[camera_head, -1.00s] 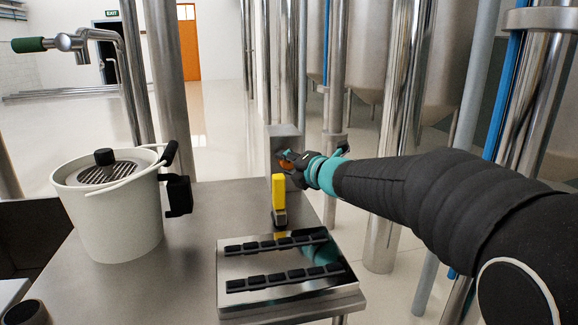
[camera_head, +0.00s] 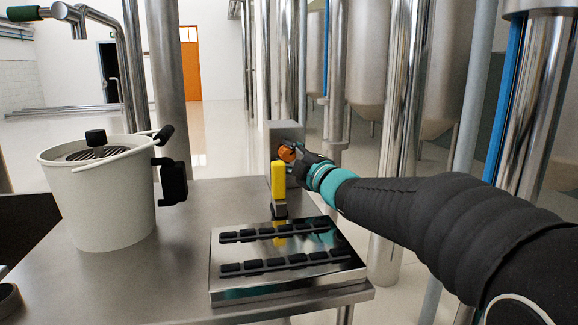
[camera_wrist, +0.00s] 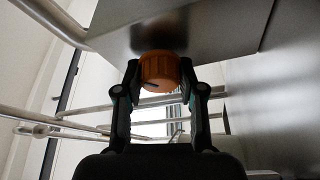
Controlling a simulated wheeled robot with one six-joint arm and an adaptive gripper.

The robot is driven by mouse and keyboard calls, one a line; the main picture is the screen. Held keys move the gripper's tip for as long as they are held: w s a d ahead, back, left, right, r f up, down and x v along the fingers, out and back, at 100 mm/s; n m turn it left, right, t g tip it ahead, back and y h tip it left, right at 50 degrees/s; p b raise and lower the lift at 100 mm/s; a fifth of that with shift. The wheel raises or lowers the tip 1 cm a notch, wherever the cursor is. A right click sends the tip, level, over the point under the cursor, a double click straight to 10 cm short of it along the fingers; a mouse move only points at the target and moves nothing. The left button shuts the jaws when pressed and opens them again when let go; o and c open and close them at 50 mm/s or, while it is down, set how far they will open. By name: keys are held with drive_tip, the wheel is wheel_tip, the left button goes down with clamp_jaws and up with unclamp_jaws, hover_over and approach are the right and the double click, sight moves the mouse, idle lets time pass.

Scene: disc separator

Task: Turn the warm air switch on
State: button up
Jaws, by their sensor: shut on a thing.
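The warm air switch is an orange round knob (camera_wrist: 160,70) on the face of a grey metal box (camera_head: 284,138) at the far end of the steel table. In the wrist view my gripper (camera_wrist: 160,82) has one finger on each side of the knob and is shut on it. In the head view the orange knob (camera_head: 287,153) shows at the tip of my gripper (camera_head: 292,154), partly covered by it. A dark slit shows on the knob's lower front in the wrist view.
A yellow-handled tool (camera_head: 278,181) stands upright on the table near the box. A steel plate with black strips (camera_head: 235,284) lies at the front. A white pot (camera_head: 98,205) with a lid stands at the left. Metal pipes (camera_head: 398,130) rise on the right.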

drive_tip(key=shift+f+m+b, duration=0.1)
drive_tip(key=shift+m+b, duration=0.3)
drive_tip(key=shift+m, duration=0.2)
drive_tip(key=shift+t, duration=0.4)
drive_tip(key=o, duration=1.1)
drive_tip(key=shift+o, duration=0.2)
drive_tip(key=v, duration=1.2)
drive_tip(key=shift+d, duration=0.1)
